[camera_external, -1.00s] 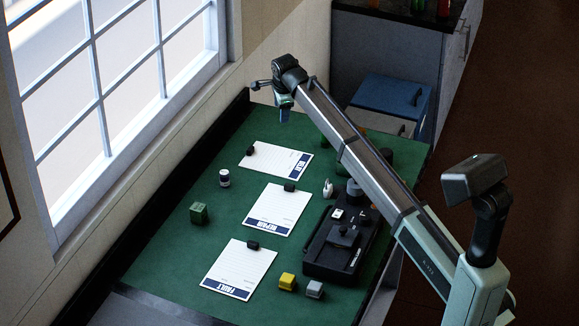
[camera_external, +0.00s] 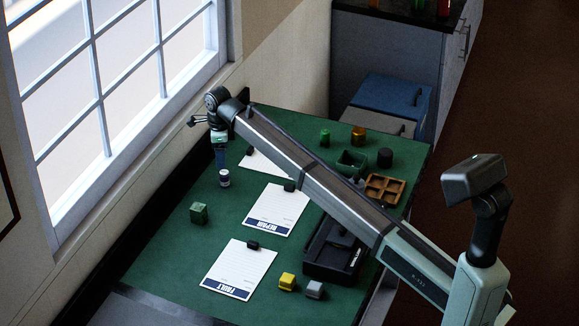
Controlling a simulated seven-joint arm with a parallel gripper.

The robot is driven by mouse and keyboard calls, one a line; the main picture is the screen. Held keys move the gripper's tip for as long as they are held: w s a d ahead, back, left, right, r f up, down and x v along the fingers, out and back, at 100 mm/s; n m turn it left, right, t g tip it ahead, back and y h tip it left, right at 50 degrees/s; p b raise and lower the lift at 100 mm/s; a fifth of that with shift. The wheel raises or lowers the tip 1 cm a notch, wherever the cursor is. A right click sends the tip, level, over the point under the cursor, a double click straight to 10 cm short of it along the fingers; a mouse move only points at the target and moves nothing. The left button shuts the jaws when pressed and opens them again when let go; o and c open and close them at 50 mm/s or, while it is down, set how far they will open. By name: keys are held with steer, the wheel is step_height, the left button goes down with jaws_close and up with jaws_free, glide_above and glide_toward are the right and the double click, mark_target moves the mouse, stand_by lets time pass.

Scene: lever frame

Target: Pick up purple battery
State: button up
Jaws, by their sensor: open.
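A small upright cylinder (camera_external: 224,180) with a pale middle band and dark, slightly purplish ends stands on the green table, left of the paper sheets. It looks like the purple battery, but its colour is hard to tell at this size. My gripper (camera_external: 221,163) points down directly above the cylinder in the picture, with its blue fingers close to the cylinder's top. The gripper is open and appears empty. I cannot tell whether the fingers touch the cylinder or are around its top.
A green cube (camera_external: 199,213) stands to the left. Paper sheets marked REPAIR (camera_external: 272,211) and FAULT (camera_external: 238,271) lie nearby with dark clips. A black device (camera_external: 331,254), yellow block (camera_external: 287,281), grey block (camera_external: 314,290) and brown tray (camera_external: 384,190) are further right.

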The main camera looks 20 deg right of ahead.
mark_target(224, 172)
step_height(224, 172, down, 4)
steer(key=shift+r, duration=0.1)
steer(key=shift+s+d+f, duration=0.1)
steer(key=shift+s+f, duration=0.05)
steer(key=shift+f, duration=1.2)
steer(key=shift+s+f, duration=0.1)
steer(key=shift+f, duration=1.2)
jaws_close()
